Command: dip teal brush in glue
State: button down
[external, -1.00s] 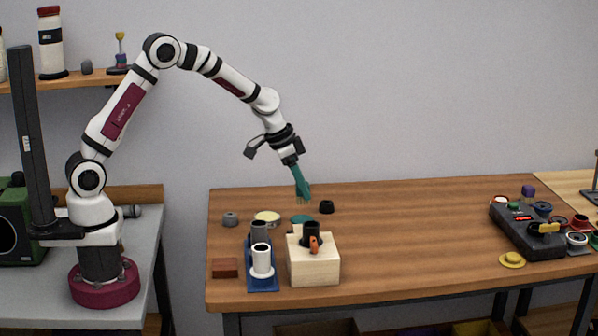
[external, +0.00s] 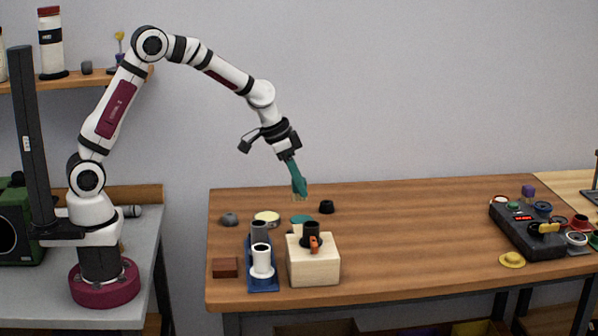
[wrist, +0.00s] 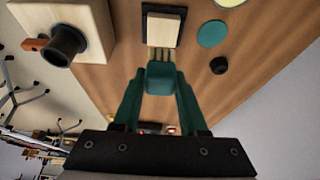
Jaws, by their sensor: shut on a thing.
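My gripper (external: 289,156) is shut on the teal brush (external: 298,180), which points down with its pale bristles lowest. In the external view the brush hangs above the back of the wooden table. In the wrist view the brush (wrist: 161,76) shows between two teal finger shapes, bristles forward. I cannot tell which thing holds the glue. A dark tray with a pale block (wrist: 163,30) lies beyond the bristles in the wrist view.
A pale wooden block (external: 313,267) bears a black cup (external: 311,233) with an orange handle. A blue rack (external: 263,283) with grey and white cups stands beside it. A small black cylinder (external: 326,207) sits right of the teal disc. The table's middle is clear.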

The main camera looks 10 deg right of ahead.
jog(key=w+a+f, duration=0.2)
jog(key=w, duration=0.1)
jog(key=w+a+f, duration=0.2)
jog(key=w, duration=0.1)
jog(key=w+a+f, duration=0.3)
jog(key=shift+w, duration=0.3)
jog(key=shift+f, duration=0.6)
jog(key=shift+a+f, duration=0.1)
jog(key=shift+f, duration=0.5)
dwell(0.9)
notch_tip(320, 180, up, 7)
dwell(0.6)
